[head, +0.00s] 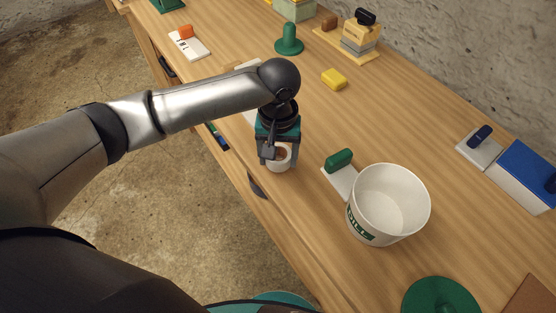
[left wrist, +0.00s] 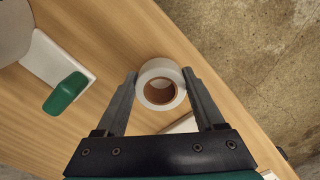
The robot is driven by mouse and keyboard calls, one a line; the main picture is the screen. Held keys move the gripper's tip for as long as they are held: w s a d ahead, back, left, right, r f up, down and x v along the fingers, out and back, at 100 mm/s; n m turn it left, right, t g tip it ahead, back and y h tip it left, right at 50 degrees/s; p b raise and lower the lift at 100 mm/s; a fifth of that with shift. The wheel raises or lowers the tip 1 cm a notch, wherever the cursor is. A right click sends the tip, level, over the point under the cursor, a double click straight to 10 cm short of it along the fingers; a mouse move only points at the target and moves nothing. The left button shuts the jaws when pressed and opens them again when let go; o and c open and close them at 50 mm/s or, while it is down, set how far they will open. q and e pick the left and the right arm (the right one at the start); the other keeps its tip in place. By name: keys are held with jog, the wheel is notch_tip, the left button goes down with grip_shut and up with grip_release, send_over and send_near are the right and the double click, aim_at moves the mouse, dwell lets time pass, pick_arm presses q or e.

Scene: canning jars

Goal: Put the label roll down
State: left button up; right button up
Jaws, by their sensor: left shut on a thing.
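The label roll (head: 283,166) is a short white cylinder with a brown core, near the table's front edge in the head view. My left gripper (head: 271,155) points down over it and is shut on it. In the left wrist view the roll (left wrist: 158,67) sits between the two fingertips (left wrist: 160,75), one on each side. I cannot tell whether its underside touches the wooden table (head: 310,205). The gripper hides part of the roll in the head view. My right gripper is not in view.
A white pot marked DILL (head: 372,227) stands to the right, beside a white plate with a green handle (head: 339,160). A yellow block (head: 334,79) and a green knobbed piece (head: 288,40) lie farther back. A green disc (head: 440,297) is near the bottom right.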

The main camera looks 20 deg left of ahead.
pick_arm(q)
jog(key=shift+f, duration=0.9)
jog(key=shift+r, duration=0.1)
jog(key=o, duration=1.4)
jog(key=shift+c, duration=0.2)
notch_tip(320, 180, up, 12)
jog(key=p, duration=0.3)
